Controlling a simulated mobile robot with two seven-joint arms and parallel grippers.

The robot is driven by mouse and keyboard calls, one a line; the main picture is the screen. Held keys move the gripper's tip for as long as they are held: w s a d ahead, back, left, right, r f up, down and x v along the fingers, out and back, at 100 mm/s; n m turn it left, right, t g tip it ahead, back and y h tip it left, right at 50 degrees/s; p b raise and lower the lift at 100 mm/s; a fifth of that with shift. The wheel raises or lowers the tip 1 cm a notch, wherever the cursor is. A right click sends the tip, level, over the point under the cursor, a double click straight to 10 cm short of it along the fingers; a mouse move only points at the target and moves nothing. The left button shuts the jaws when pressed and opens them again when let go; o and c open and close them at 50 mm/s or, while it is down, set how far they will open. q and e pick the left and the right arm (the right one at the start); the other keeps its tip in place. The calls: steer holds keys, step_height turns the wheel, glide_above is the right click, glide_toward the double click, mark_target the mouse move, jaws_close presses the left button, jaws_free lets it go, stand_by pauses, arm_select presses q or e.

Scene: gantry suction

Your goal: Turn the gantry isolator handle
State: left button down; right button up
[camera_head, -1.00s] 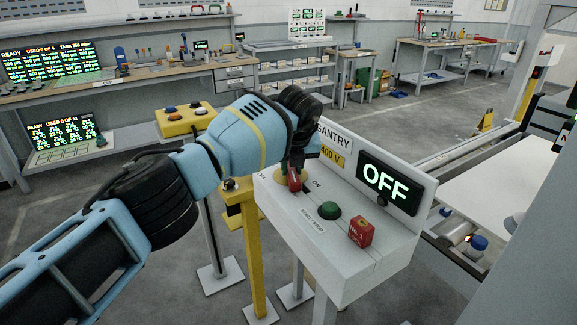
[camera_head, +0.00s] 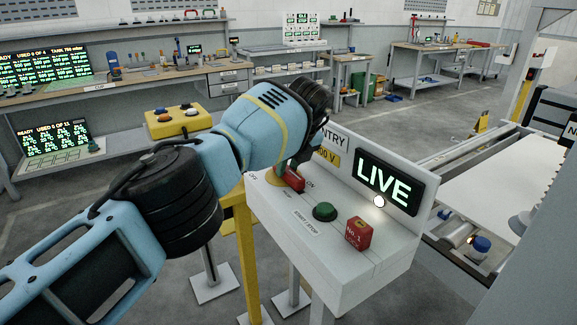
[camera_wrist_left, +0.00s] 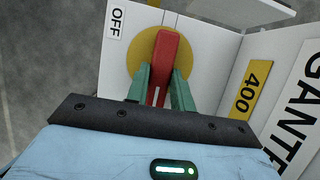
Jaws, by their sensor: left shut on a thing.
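The red isolator handle (camera_wrist_left: 164,62) sits on a round yellow plate (camera_wrist_left: 140,58) on the gantry control box (camera_head: 345,262). In the left wrist view my left gripper (camera_wrist_left: 160,82) has its green fingers on both sides of the handle, shut on it. The fingers are mostly hidden there. The display (camera_head: 385,183) reads LIVE, and a small lamp (camera_head: 379,201) beside it is lit white. My right gripper is not in view.
A green button (camera_head: 325,211) and a red No. 1 block (camera_head: 359,233) stand on the box top, right of the handle. A yellow button box (camera_head: 178,120) stands behind my arm. The gantry bed (camera_head: 500,190) lies to the right.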

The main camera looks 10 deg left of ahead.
mark_target(292, 172)
arm_select(q)
steer(key=shift+a+f, duration=0.2)
steer(key=shift+a, duration=0.15)
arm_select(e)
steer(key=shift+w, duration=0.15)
arm_select(q)
steer(key=c, duration=1.6)
jaws_free()
steer(key=o, duration=0.4)
steer(key=shift+w+f, duration=0.15)
steer(key=shift+w, duration=0.15)
steer(key=shift+s+d+r, duration=0.2)
steer(key=shift+r, duration=0.25)
steer(key=v, duration=0.5)
steer(key=shift+r+p, duration=0.4)
steer(key=shift+s+d+r, duration=0.25)
steer(key=shift+r, duration=0.35)
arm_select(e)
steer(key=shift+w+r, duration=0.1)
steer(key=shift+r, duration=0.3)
